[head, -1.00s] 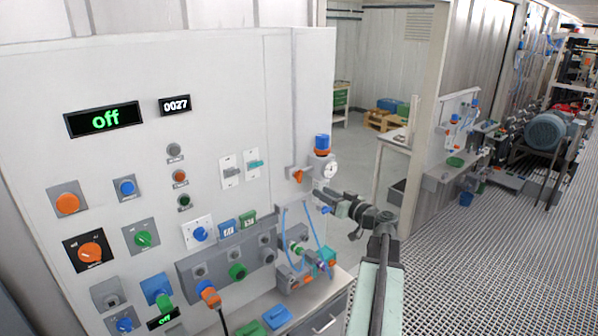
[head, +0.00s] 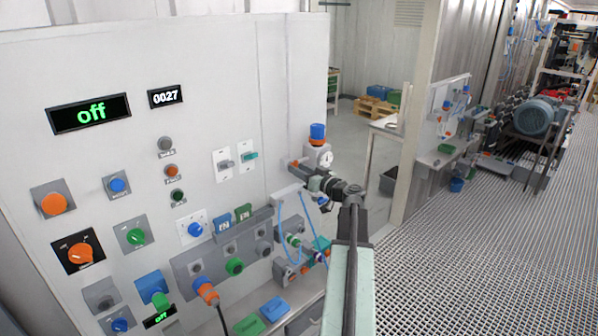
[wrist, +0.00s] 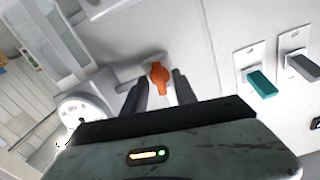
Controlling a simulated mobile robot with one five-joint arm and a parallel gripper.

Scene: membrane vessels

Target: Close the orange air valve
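The orange air valve (wrist: 159,77) is a small orange handle on a grey fitting on the white panel, ahead of my gripper in the wrist view. In the head view only a bit of its orange (head: 295,163) shows beside the gripper. My gripper (wrist: 160,84) is open, one dark finger on each side of the handle. A gap shows on each side, wider on the left. In the head view my gripper (head: 303,171) is at the valve, just below the blue and orange regulator (head: 318,133). Whether the fingers touch the handle is not clear.
A round white gauge (wrist: 80,110) is close to the left of my gripper in the wrist view. Grey and teal switches (head: 249,156) are on the panel to the left of the valve. Blue hoses (head: 281,217) hang below. Grated floor (head: 480,260) is free on the right.

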